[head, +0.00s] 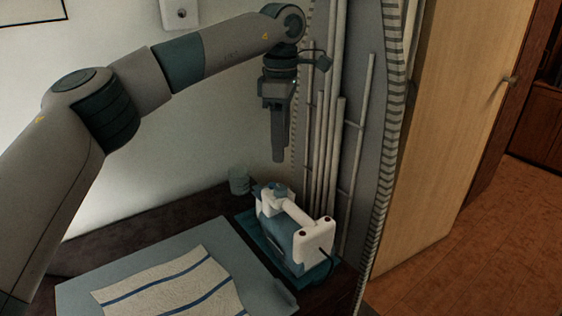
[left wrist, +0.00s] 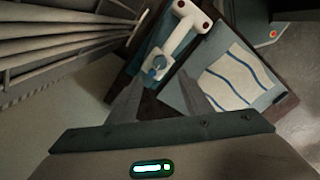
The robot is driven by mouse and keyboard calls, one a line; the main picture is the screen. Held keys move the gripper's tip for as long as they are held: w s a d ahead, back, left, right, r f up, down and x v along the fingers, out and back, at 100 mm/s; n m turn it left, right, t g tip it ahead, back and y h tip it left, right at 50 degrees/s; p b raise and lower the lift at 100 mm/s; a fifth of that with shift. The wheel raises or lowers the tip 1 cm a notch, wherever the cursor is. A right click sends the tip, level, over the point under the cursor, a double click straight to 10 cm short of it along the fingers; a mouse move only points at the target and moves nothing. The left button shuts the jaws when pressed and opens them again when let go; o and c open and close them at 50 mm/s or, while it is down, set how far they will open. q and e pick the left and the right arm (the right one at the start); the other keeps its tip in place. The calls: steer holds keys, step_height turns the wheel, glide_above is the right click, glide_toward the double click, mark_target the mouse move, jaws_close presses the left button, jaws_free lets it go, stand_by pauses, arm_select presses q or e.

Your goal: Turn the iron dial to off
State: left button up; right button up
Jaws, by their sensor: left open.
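The iron (head: 309,241), white and blue-teal, stands on a teal base (head: 262,240) at the right end of the ironing surface. Its teal dial (head: 278,189) is on top, at the far end of the white handle. My left gripper (head: 278,156) points down above the dial and is apart from it. In the left wrist view, the open left fingers (left wrist: 160,78) frame the dial (left wrist: 157,68), with the white handle of the iron (left wrist: 181,38) beyond. The dial's setting is too small to read. My right gripper is not in view.
A blue-grey board (head: 80,292) with a striped cloth (head: 170,287) lies left of the iron. A small glass-like cup (head: 239,181) stands behind it. Upright pale rods (head: 333,150) and a curved grey panel rise close on the right. A wooden door (head: 450,120) is farther right.

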arm_select(q)
step_height(320, 180, up, 7)
steer(key=shift+f, duration=0.15)
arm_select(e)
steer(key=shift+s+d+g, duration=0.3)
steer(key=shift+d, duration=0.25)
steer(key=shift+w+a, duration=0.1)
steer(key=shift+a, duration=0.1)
